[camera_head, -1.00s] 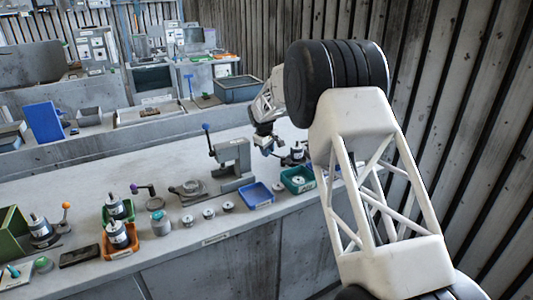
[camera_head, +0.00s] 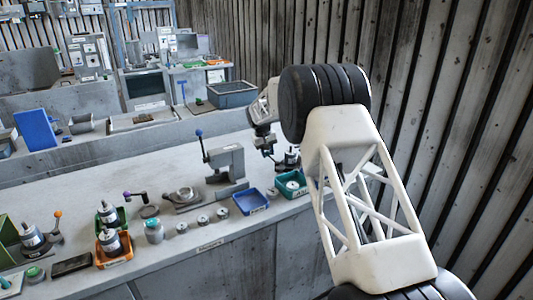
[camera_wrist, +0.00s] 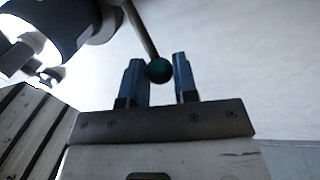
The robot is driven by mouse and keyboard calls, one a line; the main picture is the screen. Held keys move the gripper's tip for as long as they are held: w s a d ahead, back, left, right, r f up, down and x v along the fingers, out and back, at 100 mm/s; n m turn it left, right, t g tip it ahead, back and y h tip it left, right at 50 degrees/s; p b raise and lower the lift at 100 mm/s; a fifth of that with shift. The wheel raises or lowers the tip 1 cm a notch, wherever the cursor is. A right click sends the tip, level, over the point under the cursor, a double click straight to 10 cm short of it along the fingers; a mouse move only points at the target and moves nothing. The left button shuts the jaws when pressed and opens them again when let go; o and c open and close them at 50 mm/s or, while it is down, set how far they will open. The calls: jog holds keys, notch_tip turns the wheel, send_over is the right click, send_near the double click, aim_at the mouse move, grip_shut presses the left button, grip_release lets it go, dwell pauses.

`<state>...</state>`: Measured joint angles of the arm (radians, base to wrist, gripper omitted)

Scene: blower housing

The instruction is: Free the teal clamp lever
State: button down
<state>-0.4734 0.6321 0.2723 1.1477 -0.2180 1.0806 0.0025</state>
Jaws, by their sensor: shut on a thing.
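The teal clamp lever shows in the wrist view as a dark teal ball knob (camera_wrist: 160,70) on a thin rod that runs up and to the left. My gripper (camera_wrist: 160,82) has its two blue fingers on either side of the knob, shut on it. In the head view my gripper (camera_head: 268,154) is small, at the right end of the bench, just left of a dark and silver motor (camera_head: 291,156). The teal knob cannot be made out there. A dark and silver cylindrical part (camera_wrist: 45,20) fills the upper left of the wrist view.
A teal tray (camera_head: 292,187) and a blue tray (camera_head: 249,202) sit in front of my gripper. A grey press with a blue-knobbed lever (camera_head: 225,163) stands to the left. Several motors and parts line the bench further left. A corrugated wall (camera_head: 450,120) rises on the right.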

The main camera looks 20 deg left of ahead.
jog(key=c, duration=0.9)
grip_release()
notch_tip(320, 180, up, 8)
jog(key=a, duration=0.1)
jog(key=shift+s+f, duration=0.2)
jog(key=shift+s, duration=0.2)
jog(key=shift+a, duration=0.1)
